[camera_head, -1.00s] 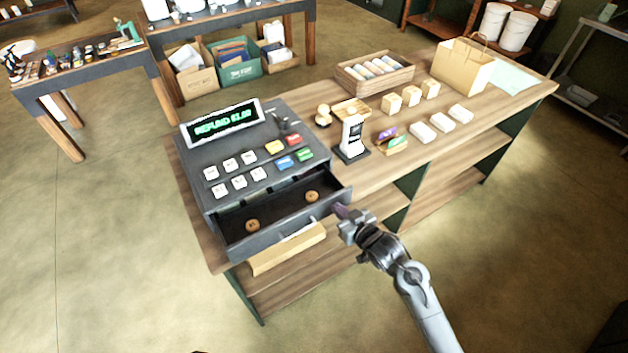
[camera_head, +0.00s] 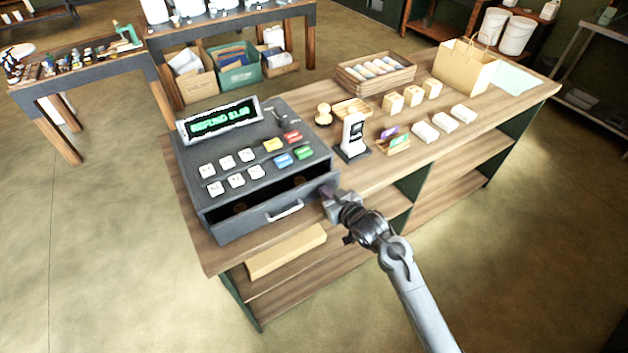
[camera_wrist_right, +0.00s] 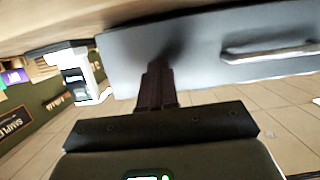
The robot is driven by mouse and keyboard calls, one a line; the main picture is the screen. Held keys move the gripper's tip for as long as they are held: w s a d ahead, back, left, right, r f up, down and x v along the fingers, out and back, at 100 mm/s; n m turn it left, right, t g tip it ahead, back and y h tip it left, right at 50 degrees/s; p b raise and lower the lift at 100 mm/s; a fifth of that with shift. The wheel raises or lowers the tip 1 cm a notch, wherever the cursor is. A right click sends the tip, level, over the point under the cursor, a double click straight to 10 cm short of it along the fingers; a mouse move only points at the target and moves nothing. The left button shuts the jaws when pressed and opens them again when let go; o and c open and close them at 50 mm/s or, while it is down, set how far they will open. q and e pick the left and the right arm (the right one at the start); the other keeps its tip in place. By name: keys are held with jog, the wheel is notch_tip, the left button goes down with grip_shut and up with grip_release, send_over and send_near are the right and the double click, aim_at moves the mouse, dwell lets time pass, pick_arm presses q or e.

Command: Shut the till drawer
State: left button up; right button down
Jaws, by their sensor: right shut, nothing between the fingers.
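The dark grey till (camera_head: 255,165) stands on the left end of the wooden counter, its green display lit. Its drawer (camera_head: 250,217) is open by a small gap, with a dark strip of the inside showing above the front panel and a silver handle (camera_head: 286,211) on it. My right gripper (camera_head: 328,194) is shut and empty, at the right end of the drawer front. In the right wrist view its dark fingers (camera_wrist_right: 155,85) reach up to the grey drawer front (camera_wrist_right: 190,60), left of the handle, and seem to touch it. My left gripper is not in view.
A card reader (camera_head: 353,137) and a small card stand (camera_head: 394,143) stand on the counter right of the till. Boxes, a tray (camera_head: 375,74) and a paper bag (camera_head: 463,66) stand further back. A long box (camera_head: 286,252) lies on the shelf below the drawer.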

jog(key=shift+r+b+x, duration=0.15)
jog(key=shift+b+x, duration=0.4)
jog(key=shift+x, duration=0.2)
jog(key=shift+r+b+x, duration=0.2)
jog(key=shift+b+x, duration=0.35)
jog(key=shift+x, duration=0.15)
jog(key=shift+w+a+b, duration=0.2)
jog(key=shift+w+b, duration=0.1)
jog(key=shift+w, duration=0.1)
jog(key=shift+w+a+r, duration=0.1)
jog(key=shift+r+p, duration=0.2)
jog(key=shift+p, duration=0.25)
jog(key=shift+s+d+p, duration=0.3)
jog(key=shift+s+p, duration=0.1)
jog(key=shift+s, duration=0.05)
jog(key=s+d+p, duration=0.6)
jog(key=s+p, duration=0.5)
jog(key=shift+s+d+f, duration=0.15)
jog(key=shift+d, duration=0.05)
jog(key=shift+s+f, duration=0.1)
